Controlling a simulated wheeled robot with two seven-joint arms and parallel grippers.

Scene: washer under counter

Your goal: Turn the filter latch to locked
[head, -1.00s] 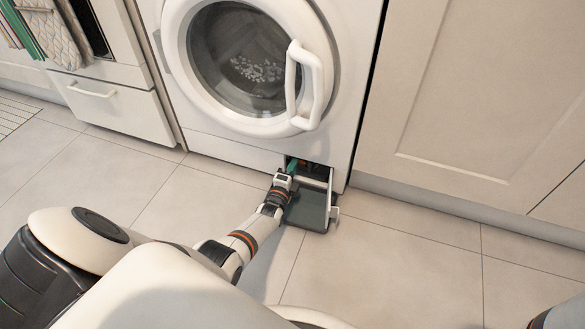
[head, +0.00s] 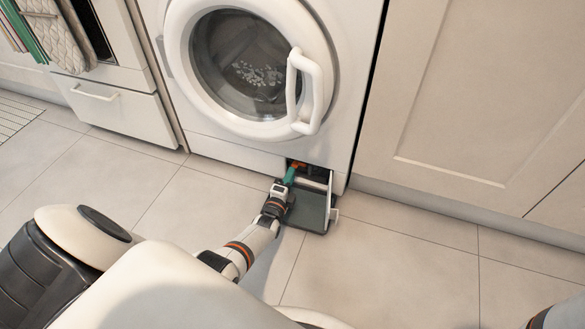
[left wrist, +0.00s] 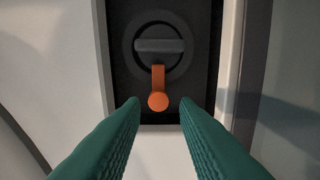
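The filter latch is an orange lever (left wrist: 158,92) with a round end, hanging straight down from a dark round filter knob (left wrist: 159,45) in the left wrist view. The knob's grey bar lies level. In the head view the orange of the latch (head: 299,166) shows in the opening at the washer's lower right. My left gripper (left wrist: 159,112) has green fingers, spread apart on both sides below the lever's round end, with nothing between them. In the head view my left gripper (head: 290,174) reaches into the opening. My right gripper is not in view.
A dark flap (head: 309,211) lies folded down below the opening, near the floor. The washer (head: 213,147) has a closed round door with a white handle (head: 309,86). Pale cabinets (head: 460,95) stand to the right. The tiled floor in front is clear.

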